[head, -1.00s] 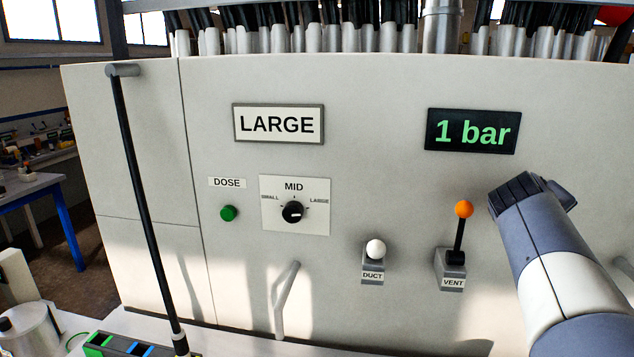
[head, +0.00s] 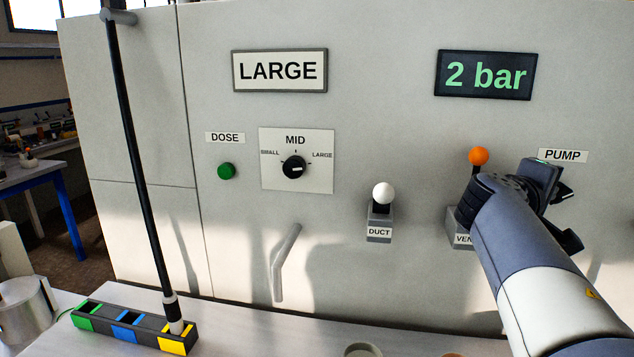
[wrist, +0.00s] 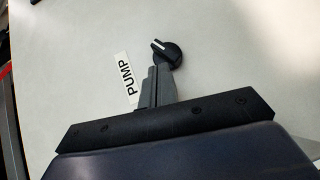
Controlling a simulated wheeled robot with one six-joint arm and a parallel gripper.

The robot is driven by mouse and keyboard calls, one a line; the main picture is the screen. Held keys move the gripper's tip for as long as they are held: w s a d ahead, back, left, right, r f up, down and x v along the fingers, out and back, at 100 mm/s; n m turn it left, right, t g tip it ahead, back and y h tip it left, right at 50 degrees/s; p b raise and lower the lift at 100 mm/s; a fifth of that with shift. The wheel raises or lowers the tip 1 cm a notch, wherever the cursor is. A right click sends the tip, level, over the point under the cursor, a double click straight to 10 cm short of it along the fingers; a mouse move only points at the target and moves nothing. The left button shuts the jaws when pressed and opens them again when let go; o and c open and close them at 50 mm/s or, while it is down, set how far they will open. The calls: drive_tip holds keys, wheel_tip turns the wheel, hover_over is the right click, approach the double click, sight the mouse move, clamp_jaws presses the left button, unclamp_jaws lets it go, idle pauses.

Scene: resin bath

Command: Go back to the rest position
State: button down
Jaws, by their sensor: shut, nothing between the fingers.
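My gripper (wrist: 159,74) is shut and empty in the wrist view. Its fingertips are close to a black knob (wrist: 168,52) with a white pointer line, beside the PUMP label (wrist: 129,80); I cannot tell whether they touch it. In the head view my arm reaches in from the lower right, and its end is at the panel just below the PUMP label (head: 562,156). The fingertips and the pump knob are not clear there, as my wrist covers much of that spot.
My arm partly covers the VENT lever (head: 478,157), with its orange ball. The white-balled DUCT lever (head: 382,193), dial (head: 294,167), green DOSE button (head: 226,171) and grey spout (head: 283,264) are left of it. A black rod (head: 139,170) stands in the coloured rack (head: 100,320).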

drive_tip(key=s+a+n+h+b, duration=0.1)
drive_tip(key=s+a+b, duration=0.2)
drive_tip(key=a, duration=0.4)
drive_tip(key=shift+f+t+b, duration=0.4)
drive_tip(key=shift+f+b, duration=0.05)
drive_tip(key=shift+b, duration=0.15)
drive_tip(key=shift+d, duration=0.15)
